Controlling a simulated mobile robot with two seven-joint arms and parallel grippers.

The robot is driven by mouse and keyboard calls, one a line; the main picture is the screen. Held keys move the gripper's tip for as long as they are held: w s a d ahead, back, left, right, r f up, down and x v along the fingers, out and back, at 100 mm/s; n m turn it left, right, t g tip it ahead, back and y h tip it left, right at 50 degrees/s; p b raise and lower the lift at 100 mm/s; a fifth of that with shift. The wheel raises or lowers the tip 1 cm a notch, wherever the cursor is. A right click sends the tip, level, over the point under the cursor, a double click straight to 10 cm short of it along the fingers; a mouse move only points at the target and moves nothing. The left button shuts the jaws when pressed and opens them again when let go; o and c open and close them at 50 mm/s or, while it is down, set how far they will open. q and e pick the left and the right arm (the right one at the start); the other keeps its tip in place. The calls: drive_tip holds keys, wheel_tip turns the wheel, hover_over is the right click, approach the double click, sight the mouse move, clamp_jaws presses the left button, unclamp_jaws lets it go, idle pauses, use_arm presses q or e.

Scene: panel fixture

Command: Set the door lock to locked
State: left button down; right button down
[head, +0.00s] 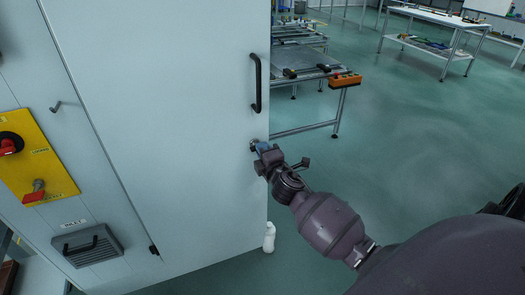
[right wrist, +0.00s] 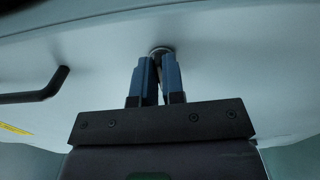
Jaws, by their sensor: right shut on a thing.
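The grey cabinet door (head: 190,110) fills the left half of the head view. Its lock (head: 253,145) sits near the door's right edge, below the black door handle (head: 257,84). My right gripper (head: 262,148) is at the lock. In the right wrist view the two blue fingers of the right gripper (right wrist: 159,72) are shut on a small part of the lock, whose round metal base (right wrist: 160,50) shows just beyond the fingertips. The fingers hide most of the lock, so I cannot tell its setting. My left gripper is not in view.
A yellow panel (head: 45,165) with red switches and a vent with a black handle (head: 88,248) are at the left. A white bottle (head: 269,237) stands on the floor by the door's lower edge. Workbenches (head: 300,62) stand behind; the green floor at right is open.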

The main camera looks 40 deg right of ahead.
drive_tip(key=shift+m, duration=0.4)
drive_tip(key=c, duration=1.2)
unclamp_jaws()
drive_tip(key=v, duration=1)
drive_tip(key=shift+s+a, duration=0.15)
drive_tip(key=shift+s, duration=0.2)
